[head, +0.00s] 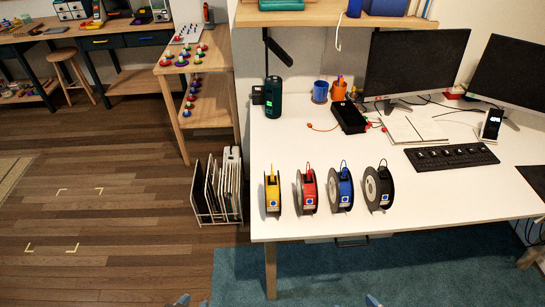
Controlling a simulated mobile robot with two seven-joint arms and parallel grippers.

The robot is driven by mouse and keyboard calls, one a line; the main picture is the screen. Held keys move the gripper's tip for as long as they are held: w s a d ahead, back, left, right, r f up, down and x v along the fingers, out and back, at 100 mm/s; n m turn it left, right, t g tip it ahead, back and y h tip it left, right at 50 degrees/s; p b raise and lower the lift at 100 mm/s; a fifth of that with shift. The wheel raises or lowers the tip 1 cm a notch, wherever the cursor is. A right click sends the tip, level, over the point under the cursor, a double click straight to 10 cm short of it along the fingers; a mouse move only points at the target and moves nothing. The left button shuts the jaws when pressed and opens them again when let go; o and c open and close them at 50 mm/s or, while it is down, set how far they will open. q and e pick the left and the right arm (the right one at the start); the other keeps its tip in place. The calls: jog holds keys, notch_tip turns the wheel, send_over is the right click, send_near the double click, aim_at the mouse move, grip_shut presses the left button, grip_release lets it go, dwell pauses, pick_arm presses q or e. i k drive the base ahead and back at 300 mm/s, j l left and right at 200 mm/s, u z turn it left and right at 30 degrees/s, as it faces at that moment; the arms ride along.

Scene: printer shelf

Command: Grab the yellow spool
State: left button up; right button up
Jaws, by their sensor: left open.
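The yellow spool (272,194) stands upright on the white desk (290,143), near its front left, seen nearly edge-on. It is the leftmost in a row of spools, with the red spool (307,190), the blue spool (342,188) and the black spool (379,187) to its right. My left gripper (193,301) shows only its fingertips at the bottom edge, left of the desk and well apart from the spool. It is open. A small tip of my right gripper (373,300) shows at the bottom edge; the rest is out of frame.
A rack (217,190) of panels is on the floor left of the desk. The desk front before the spools is clear.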

aim_at(272, 190)
jog(key=i+j+z, duration=0.1)
jog(key=z, duration=0.25)
jog(key=j+z, duration=0.3)
jog(key=i+j+z, duration=0.2)
jog(key=j, duration=0.3)
jog(key=j+z, duration=0.2)
jog(key=j, duration=0.3)
jog(key=i+j+z, duration=0.15)
jog(key=j, duration=0.95)
jog(key=k, duration=0.05)
